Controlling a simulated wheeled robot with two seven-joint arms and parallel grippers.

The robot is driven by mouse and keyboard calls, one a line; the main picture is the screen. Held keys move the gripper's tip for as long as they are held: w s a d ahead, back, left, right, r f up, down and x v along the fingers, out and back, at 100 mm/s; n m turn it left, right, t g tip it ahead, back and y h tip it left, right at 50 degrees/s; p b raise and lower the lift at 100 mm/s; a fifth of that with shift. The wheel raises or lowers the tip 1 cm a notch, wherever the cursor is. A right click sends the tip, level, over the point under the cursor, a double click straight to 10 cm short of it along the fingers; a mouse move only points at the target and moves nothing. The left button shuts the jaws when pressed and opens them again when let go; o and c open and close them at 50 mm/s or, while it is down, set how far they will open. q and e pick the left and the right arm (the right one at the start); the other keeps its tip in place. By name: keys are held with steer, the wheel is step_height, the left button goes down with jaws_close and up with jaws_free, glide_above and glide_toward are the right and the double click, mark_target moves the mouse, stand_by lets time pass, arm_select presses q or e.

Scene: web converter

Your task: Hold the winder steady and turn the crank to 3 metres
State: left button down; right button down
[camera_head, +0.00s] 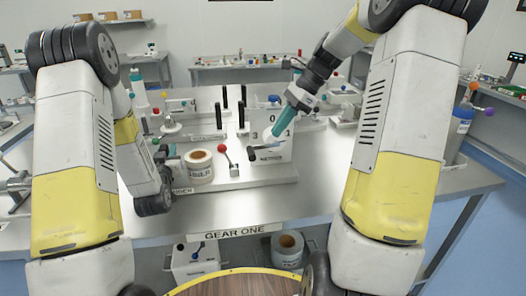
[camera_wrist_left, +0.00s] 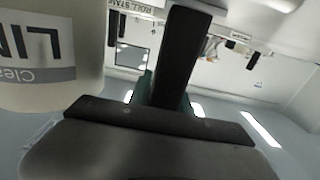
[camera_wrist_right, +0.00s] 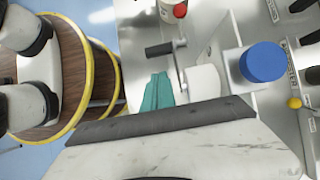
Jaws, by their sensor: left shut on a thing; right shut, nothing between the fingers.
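The winder's white counter box (camera_head: 270,135) stands on a bench plate, with the figures 0, 1 and 3 and a METRES label. A crank with a dark handle (camera_head: 268,145) is at its front; the handle (camera_wrist_right: 160,49) also shows in the right wrist view. My right gripper (camera_head: 276,139) is shut and empty, its teal fingers (camera_wrist_right: 157,92) close beside the crank; contact is unclear. The dial's pointer is not readable.
A red-knobbed lever (camera_head: 222,149) stands between the roll and the counter box. Several black posts rise behind. The bench front (camera_head: 235,215) is clear.

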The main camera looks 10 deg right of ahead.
steer(key=x, duration=0.9)
steer(key=shift+a+f, duration=0.2)
steer(key=shift+f, duration=0.2)
steer(key=shift+a+r, duration=0.35)
steer(key=shift+r, duration=0.3)
steer(key=h, duration=0.3)
glide_toward(250, 151)
steer(key=x, duration=0.4)
steer(key=shift+f, duration=0.45)
stand_by(0.3)
steer(key=shift+a+f, duration=0.1)
